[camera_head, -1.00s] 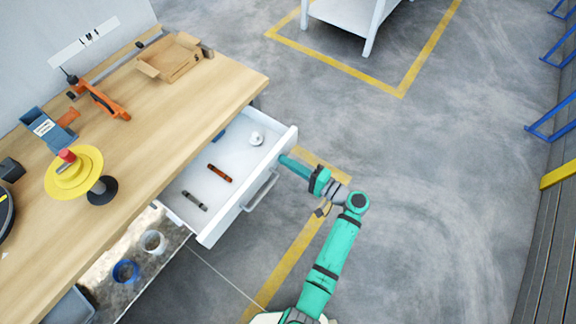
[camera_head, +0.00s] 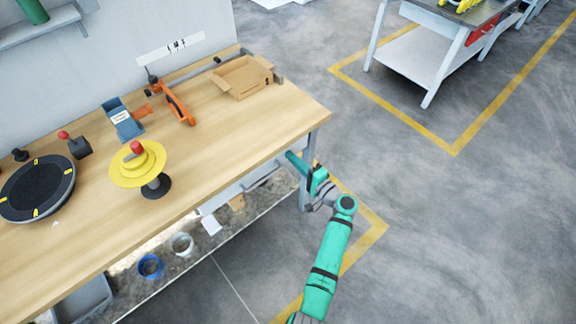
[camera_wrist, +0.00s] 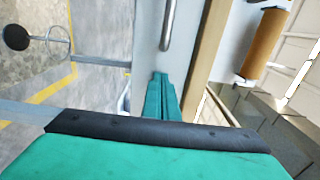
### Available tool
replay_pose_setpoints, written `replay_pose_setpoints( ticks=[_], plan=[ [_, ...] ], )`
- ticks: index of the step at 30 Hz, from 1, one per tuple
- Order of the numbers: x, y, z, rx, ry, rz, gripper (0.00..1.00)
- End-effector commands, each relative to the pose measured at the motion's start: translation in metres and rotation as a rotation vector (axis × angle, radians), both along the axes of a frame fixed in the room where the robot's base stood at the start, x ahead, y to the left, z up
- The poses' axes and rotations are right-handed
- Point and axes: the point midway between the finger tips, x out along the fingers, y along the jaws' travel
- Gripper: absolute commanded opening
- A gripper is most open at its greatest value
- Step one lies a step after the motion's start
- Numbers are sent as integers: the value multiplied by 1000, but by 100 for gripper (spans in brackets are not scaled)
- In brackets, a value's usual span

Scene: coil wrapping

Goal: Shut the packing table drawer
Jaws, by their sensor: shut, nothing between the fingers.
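The packing table (camera_head: 225,130) has a light wooden top. Its drawer's pale front (camera_head: 236,191) shows as a narrow strip under the table's front edge, and no drawer interior is visible. The drawer looks shut or nearly so; the overhanging top hides any small gap. In the wrist view the drawer front (camera_wrist: 148,32) carries a metal bar handle (camera_wrist: 168,25), beside the wooden table edge (camera_wrist: 207,60). My green gripper (camera_head: 291,157) is shut and empty at the right end of the drawer front. In the wrist view its fingertips (camera_wrist: 160,78) are at the panel; I cannot tell if they touch it.
A cardboard box (camera_head: 243,77), an orange tool (camera_head: 179,105), a yellow spool (camera_head: 137,165) and a black turntable (camera_head: 38,188) are on the tabletop. A table leg (camera_head: 308,172) stands close to my gripper.

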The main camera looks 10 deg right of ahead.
Motion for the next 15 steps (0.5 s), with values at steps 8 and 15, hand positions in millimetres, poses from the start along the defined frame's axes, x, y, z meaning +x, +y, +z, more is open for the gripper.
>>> replay_pose_setpoints(
  ticks=[8,15],
  plan=[
    [7,-4,1,-2,-1,-13,0],
    [9,-1,2,-4,-1,-8,0]
  ],
)
